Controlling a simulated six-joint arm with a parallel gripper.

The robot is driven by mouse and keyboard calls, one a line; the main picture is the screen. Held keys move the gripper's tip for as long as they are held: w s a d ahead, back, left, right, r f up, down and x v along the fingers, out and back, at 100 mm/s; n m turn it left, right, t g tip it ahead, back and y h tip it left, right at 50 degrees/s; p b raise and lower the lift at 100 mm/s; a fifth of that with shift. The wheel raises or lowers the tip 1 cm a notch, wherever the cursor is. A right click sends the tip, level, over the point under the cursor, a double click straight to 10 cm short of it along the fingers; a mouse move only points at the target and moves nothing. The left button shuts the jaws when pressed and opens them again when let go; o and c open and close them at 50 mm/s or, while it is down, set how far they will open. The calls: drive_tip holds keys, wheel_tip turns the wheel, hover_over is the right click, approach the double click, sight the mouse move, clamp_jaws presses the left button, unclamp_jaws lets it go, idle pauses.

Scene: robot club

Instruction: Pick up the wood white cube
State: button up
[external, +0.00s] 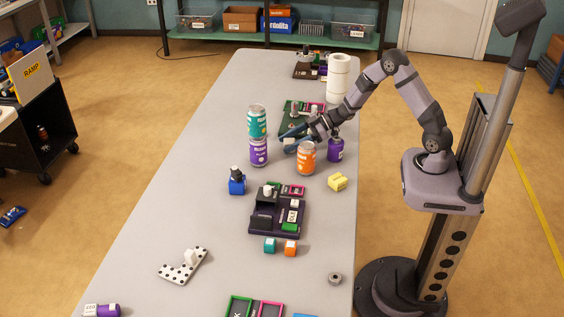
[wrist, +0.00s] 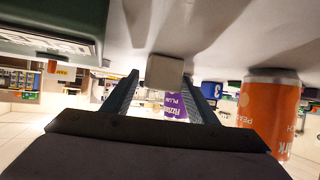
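The wood white cube (wrist: 165,72) sits on the table in the wrist view, which looks upside down. It lies at the tips of my gripper (wrist: 160,85), between the two blue fingers or just beyond them. The left finger shows a gap to the cube; I cannot tell whether the right finger touches it. In the external view my gripper (external: 292,139) is low over the table, fingers apart, with the pale cube (external: 289,148) at their ends, partly hidden.
An orange can (external: 307,157) stands close beside my gripper. Left of it, a teal can (external: 257,121) is stacked on a purple can (external: 258,153). A dark tray (external: 262,224) lies nearer the camera.

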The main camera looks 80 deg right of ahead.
sight(289, 141)
drive_tip(key=c, duration=0.8)
drive_tip(key=shift+c, duration=0.2)
wheel_tip(289, 141, up, 10)
drive_tip(key=shift+p, duration=0.9)
